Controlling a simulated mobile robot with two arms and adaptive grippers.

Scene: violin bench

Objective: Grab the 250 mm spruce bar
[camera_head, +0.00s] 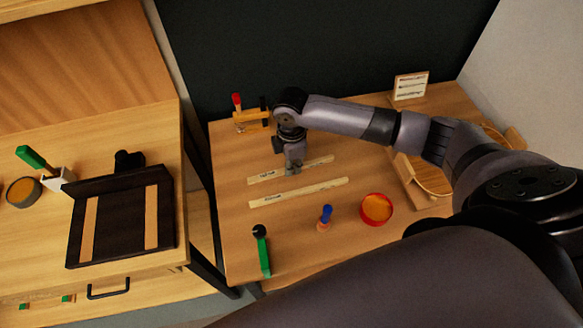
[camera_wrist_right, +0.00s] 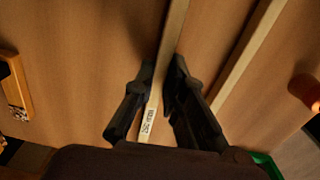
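Two pale, labelled wooden bars lie roughly parallel on the right-hand table in the head view: a rear bar (camera_head: 318,162) and a slightly longer-looking front bar (camera_head: 318,187). Their labels are too small to read, so I cannot tell which is 250 mm. My right gripper (camera_head: 292,169) is down at the middle of the rear bar. The front bar (camera_wrist_right: 245,50) lies clear to the right. My left gripper is out of view.
A clamp-like wooden item (camera_head: 252,116) is behind. A second bench at left holds a dark fixture (camera_head: 120,215).

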